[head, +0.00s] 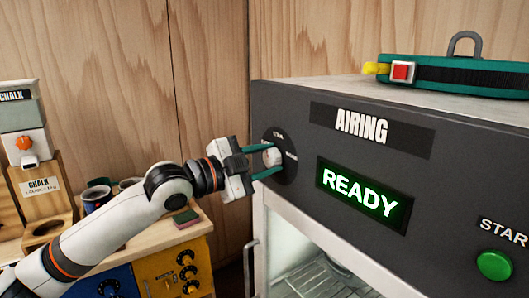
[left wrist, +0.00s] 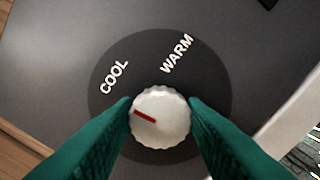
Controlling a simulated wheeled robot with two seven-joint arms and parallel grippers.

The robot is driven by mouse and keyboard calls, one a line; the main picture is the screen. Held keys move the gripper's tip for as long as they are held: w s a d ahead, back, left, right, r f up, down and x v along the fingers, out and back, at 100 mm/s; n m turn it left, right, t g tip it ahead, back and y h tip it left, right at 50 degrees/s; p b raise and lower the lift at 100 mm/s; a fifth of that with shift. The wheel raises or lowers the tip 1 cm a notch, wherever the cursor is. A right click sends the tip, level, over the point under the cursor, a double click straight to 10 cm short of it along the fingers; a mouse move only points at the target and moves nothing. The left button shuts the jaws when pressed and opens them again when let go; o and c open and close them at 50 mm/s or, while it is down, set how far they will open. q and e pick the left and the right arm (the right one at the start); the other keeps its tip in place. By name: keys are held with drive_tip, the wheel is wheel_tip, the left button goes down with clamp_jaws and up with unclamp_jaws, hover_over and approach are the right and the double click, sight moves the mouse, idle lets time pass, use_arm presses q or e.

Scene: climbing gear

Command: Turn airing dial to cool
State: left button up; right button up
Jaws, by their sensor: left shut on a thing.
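The airing dial (head: 272,156) is a white ridged knob on a round dark plate on the dark front panel of the airing cabinet (head: 300,130). In the left wrist view the knob (left wrist: 165,104) has a red mark that points left and slightly up, a little below the direction of the word COOL (left wrist: 114,77). The word WARM (left wrist: 177,53) is at the upper right of the knob. My left gripper (head: 266,161) is shut on the knob, with a green finger against each side. My right gripper is not in view.
The display (head: 360,194) reads READY in green, and a green start button (head: 494,265) is at the lower right. A teal strap with a red buckle (head: 402,72) lies on the cabinet top. At left stand a chalk dispenser (head: 25,120) and a bench with cups (head: 97,195).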

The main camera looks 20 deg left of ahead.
use_arm(q)
drive_tip(key=shift+m+p, duration=0.3)
drive_tip(key=shift+m, duration=0.2)
drive_tip(key=o, duration=1)
drive_tip(key=shift+b+v, duration=1.7)
drive_tip(key=shift+v, duration=4.3)
